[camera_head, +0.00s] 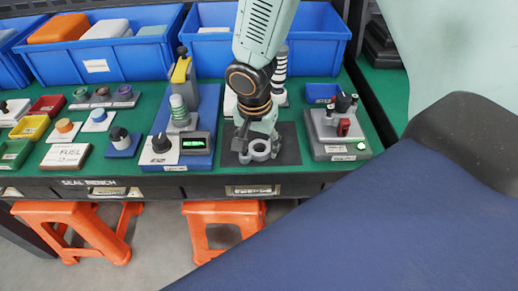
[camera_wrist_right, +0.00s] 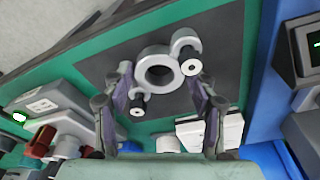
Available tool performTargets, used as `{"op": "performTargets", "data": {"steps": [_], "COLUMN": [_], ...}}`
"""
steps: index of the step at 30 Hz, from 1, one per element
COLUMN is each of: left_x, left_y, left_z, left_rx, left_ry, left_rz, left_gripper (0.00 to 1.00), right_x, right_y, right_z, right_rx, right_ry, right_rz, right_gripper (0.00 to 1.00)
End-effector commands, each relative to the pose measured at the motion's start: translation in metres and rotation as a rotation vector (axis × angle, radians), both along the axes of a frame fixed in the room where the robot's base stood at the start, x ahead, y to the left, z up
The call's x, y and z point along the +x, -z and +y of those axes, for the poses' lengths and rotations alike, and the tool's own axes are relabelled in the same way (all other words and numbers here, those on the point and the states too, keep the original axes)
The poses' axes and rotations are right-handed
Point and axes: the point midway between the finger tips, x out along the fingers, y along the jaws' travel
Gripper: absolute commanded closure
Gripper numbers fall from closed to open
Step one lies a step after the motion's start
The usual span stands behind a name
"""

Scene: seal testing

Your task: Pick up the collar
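The collar (camera_head: 260,150) is a grey ring with two hooked arms, lying on a dark mat (camera_head: 290,150) on the green bench. In the right wrist view the collar (camera_wrist_right: 160,70) shows its open centre, and each arm ends near a small white-faced dark cylinder. My right gripper (camera_head: 258,132) points down over the collar in the head view. In the right wrist view my right gripper (camera_wrist_right: 165,84) has its two fingers wide apart, one on each side of the ring. Nothing is seen held between them. My left gripper is not in view.
A blue-based tester (camera_head: 195,145) with a green display stands left of the mat. A grey fixture (camera_head: 335,130) with a red part stands to the right. Blue bins (camera_head: 100,62) line the back. Orange stools (camera_head: 225,212) stand below.

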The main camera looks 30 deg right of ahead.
Motion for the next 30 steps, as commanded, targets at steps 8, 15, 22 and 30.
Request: {"op": "performTargets", "data": {"steps": [8, 15, 22, 30], "left_x": [0.0, 0.0, 0.0, 0.0], "left_y": [0.0, 0.0, -0.001, -0.016], "left_z": [0.0, 0.0, 0.0, 0.0], "left_rx": [0.0, 0.0, 0.0, 0.0], "left_ry": [0.0, 0.0, 0.0, 0.0], "left_rz": [0.0, 0.0, 0.0, 0.0], "left_gripper": [0.6, 0.6, 0.6, 0.6], "right_x": [0.0, 0.0, 0.001, 0.002], "right_y": [0.0, 0.0, -0.003, -0.047], "right_z": [0.0, 0.0, 0.0, 0.0], "right_rx": [0.0, 0.001, 0.0, 0.0], "right_ry": [0.0, 0.0, 0.0, 0.001], "right_rz": [0.0, -0.001, -0.001, -0.007], "right_gripper": [0.69, 0.88, 0.88, 0.88]}}
